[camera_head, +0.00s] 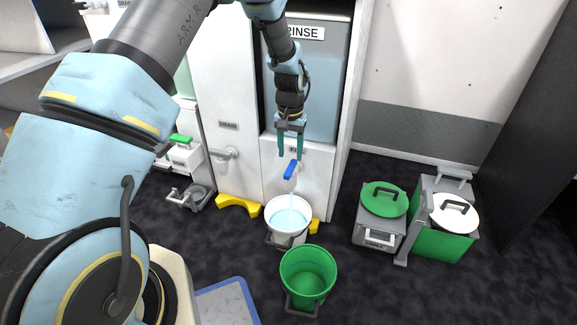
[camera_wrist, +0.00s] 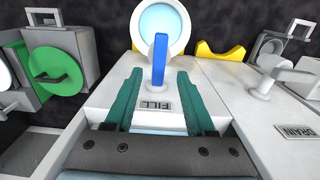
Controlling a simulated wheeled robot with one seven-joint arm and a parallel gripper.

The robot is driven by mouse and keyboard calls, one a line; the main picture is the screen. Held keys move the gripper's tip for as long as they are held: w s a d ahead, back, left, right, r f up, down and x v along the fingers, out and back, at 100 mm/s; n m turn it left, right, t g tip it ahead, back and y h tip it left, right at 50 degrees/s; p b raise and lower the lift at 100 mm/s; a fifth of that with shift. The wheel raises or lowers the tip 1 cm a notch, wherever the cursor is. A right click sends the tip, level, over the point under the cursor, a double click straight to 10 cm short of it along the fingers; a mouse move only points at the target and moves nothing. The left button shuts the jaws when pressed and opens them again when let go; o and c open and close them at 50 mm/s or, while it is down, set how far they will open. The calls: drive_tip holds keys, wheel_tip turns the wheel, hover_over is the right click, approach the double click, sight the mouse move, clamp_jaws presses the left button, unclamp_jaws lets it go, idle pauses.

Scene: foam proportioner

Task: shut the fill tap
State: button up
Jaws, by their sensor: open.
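The fill tap (camera_head: 290,169) has a blue lever and sticks out from the white cabinet front, under the tank marked RINSE. In the wrist view, the blue lever (camera_wrist: 160,58) stands near the middle, beyond the FILL label (camera_wrist: 155,105). My gripper (camera_head: 290,155) is open just above the tap and points down. In the wrist view, its two teal fingers (camera_wrist: 158,72) lie apart on either side of the lever's line, with nothing held. A pale stream runs below the tap toward a white bucket (camera_head: 288,239) holding light blue liquid.
A green bucket (camera_head: 308,277) stands in front of the white one. The drain tap (camera_head: 222,154) is to the left on the cabinet. Grey and green lidded bins (camera_head: 379,242) stand at the right. A yellow foot (camera_head: 238,205) juts from the cabinet base.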

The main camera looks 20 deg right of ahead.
sight(291, 166)
wheel_tip(291, 166, down, 5)
drive_tip(key=shift+b, duration=0.55)
clamp_jaws()
